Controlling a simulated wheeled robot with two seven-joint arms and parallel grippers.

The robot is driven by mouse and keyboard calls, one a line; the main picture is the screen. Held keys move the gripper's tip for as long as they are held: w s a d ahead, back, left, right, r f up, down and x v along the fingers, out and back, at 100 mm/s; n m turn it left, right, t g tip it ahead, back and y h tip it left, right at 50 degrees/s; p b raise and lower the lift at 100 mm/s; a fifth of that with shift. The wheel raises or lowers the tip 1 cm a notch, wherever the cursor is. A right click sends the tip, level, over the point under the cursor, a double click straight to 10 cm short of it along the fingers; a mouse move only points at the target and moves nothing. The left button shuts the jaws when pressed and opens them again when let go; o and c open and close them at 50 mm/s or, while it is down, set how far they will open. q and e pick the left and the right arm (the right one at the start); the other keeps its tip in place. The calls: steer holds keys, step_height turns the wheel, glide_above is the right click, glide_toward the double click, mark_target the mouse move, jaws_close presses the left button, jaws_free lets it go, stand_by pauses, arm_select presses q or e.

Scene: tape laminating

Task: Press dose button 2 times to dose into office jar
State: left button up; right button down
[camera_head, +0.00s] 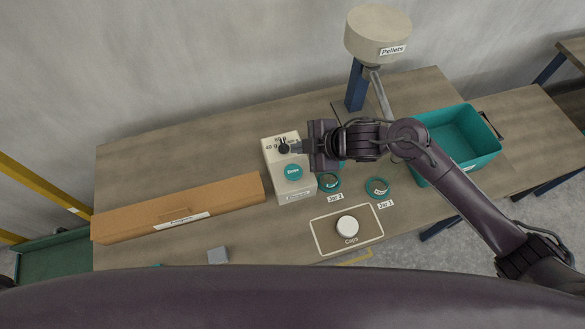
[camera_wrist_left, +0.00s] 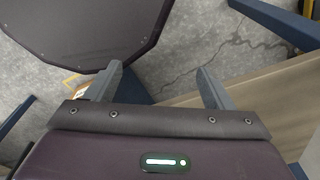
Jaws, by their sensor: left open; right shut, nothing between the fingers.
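A cream dosing box (camera_head: 295,188) stands on the table in the head view, with a round teal dose button (camera_head: 293,171) on its front and a dark dial knob (camera_head: 284,148) above it, beside gram marks. My right gripper (camera_head: 293,147) is shut and empty, its tips at the knob, above the button; whether they touch cannot be told. Two open jars stand right of the box, one jar (camera_head: 330,183) close beside it and another jar (camera_head: 377,188) farther right. My left gripper (camera_wrist_left: 159,69) is open and empty in the left wrist view.
A pellet hopper (camera_head: 377,38) stands at the back. A teal bin (camera_head: 460,140) is at right, partly behind my right arm. A caps tray (camera_head: 325,240) with a white cap (camera_head: 347,226) lies in front. A long cardboard box (camera_head: 180,207) and a grey block (camera_head: 218,255) are left.

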steer(key=f+b, duration=0.3)
steer(key=shift+w+a+f, duration=0.15)
steer(key=shift+a, duration=0.2)
steer(key=b, duration=0.5)
glide_above(287, 167)
steer(key=s+d, duration=0.2)
steer(key=d, duration=0.1)
step_height(287, 167, down, 5)
steer(key=shift+w+a+r, duration=0.1)
steer(key=shift+w+r, duration=0.05)
steer(key=shift+f, duration=0.45)
arm_select(q)
step_height(287, 167, down, 8)
steer(key=w+a, duration=0.1)
steer(key=shift+a, duration=0.45)
steer(key=shift+f, duration=0.1)
steer(key=shift+f, duration=0.2)
arm_select(e)
steer(key=shift+f, duration=0.4)
